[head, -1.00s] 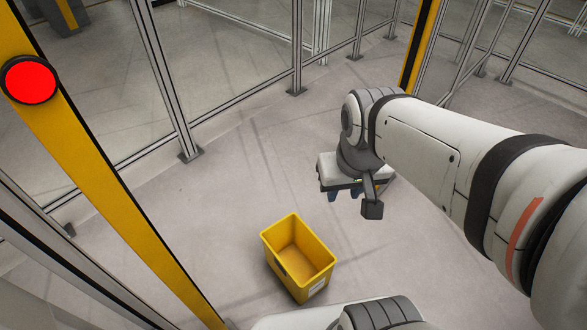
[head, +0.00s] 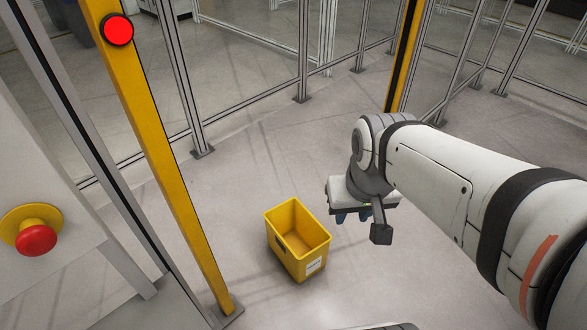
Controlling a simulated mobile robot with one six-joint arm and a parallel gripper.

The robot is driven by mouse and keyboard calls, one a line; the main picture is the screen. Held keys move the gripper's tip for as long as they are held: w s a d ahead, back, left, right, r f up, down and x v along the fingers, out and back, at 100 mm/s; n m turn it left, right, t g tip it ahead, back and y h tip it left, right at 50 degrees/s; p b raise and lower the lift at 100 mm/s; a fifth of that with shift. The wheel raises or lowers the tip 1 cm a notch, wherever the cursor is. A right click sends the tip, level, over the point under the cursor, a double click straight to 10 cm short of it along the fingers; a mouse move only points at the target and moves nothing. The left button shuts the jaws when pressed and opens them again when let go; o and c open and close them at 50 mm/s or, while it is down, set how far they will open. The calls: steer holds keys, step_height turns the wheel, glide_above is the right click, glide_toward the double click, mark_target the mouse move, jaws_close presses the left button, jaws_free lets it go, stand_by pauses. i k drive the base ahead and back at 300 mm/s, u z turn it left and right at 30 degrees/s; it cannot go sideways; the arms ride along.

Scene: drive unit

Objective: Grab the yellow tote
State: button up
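The yellow tote (head: 285,262) stands upright on the grey floor, low in the middle of the head view. It is open at the top and looks empty, with a white label on its near right side. My gripper (head: 352,217) is up and to the right of the tote, apart from it. Only small blue tips show below the pale gripper body, and the wrist hides part of them. Whether the fingers are open or shut does not show.
A yellow post (head: 165,150) with a red light (head: 118,30) stands at the left. A red emergency button (head: 37,238) sits on a grey panel at the far left. Fence posts (head: 190,90) run along the back. The floor (head: 235,190) around the tote is clear.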

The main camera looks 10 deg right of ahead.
mark_target(301, 243)
steer(key=u, duration=0.15)
steer(key=i, duration=0.9)
steer(key=z, duration=0.05)
